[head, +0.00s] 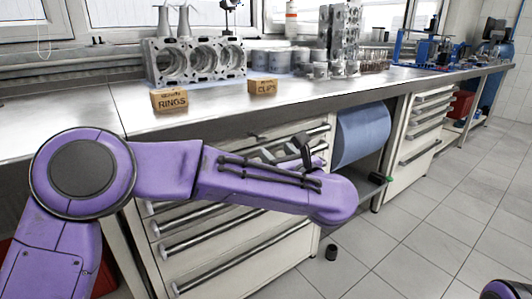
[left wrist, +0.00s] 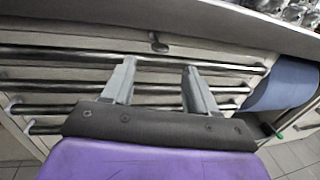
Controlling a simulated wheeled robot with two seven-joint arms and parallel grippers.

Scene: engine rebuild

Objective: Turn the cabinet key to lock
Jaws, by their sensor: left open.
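The cabinet (head: 235,245) is a light grey drawer unit under the steel bench, with long bar handles. In the left wrist view a small dark key (left wrist: 158,43) sits on the panel above the top drawer handle, near the middle of the picture. My left gripper (left wrist: 159,68) is open and empty, its two grey fingers apart and pointing at the cabinet front. The key appears between and beyond the fingertips, apart from them. In the head view my left gripper (head: 285,150) is in front of the upper drawers, partly hidden by my purple forearm. My right gripper is not in view.
The steel bench (head: 110,110) above holds an engine block (head: 195,60), a RINGS box (head: 169,100), a CLIPS box (head: 262,87) and metal parts. A blue paper roll (head: 362,135) hangs right of the drawers. A small black cylinder (head: 331,252) stands on the otherwise open tiled floor.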

